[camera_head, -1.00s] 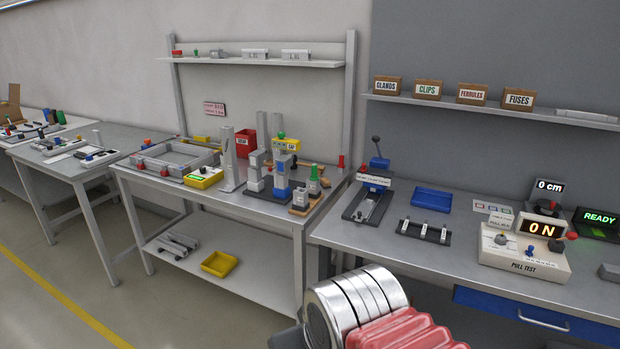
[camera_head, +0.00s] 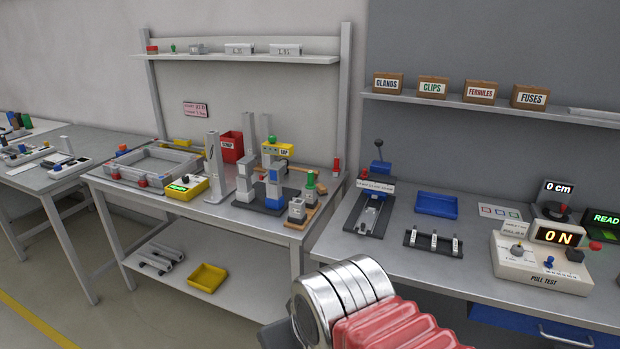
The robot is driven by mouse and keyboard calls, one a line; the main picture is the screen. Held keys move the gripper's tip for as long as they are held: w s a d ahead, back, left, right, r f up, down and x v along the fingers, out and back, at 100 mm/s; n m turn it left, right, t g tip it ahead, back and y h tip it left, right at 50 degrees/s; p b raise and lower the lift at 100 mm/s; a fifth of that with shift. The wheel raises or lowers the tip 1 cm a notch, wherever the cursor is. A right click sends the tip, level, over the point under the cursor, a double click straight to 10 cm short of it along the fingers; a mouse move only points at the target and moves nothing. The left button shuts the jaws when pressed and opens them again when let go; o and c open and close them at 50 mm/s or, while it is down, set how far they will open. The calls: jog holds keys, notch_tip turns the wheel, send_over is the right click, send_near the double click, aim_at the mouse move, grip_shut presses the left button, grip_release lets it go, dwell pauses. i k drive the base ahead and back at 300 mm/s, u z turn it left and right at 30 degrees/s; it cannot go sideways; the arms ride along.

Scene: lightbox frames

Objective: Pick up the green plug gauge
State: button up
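A green-handled piece that looks like the green plug gauge (camera_head: 310,182) stands upright at the right front of the middle workbench, among grey blocks on a wooden base (camera_head: 312,212). Its lower part is hard to make out. A red-handled piece (camera_head: 336,166) stands behind it to the right. A small green item (camera_head: 173,48) on the upper shelf is too small to identify. Only my own arm, with metal rings and a red ribbed sleeve, shows at the bottom. My gripper's fingers are out of view.
A press-like fixture with a yellow label (camera_head: 277,150) and grey blocks crowd the left of the green piece. A red bin (camera_head: 231,146) stands behind. The right bench holds a lever tool (camera_head: 375,190), blue tray (camera_head: 437,205) and pull tester (camera_head: 540,262). Floor at left is clear.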

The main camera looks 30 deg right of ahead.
aim_at(310, 185)
jog(key=u, duration=0.05)
jog(key=i, duration=1.7)
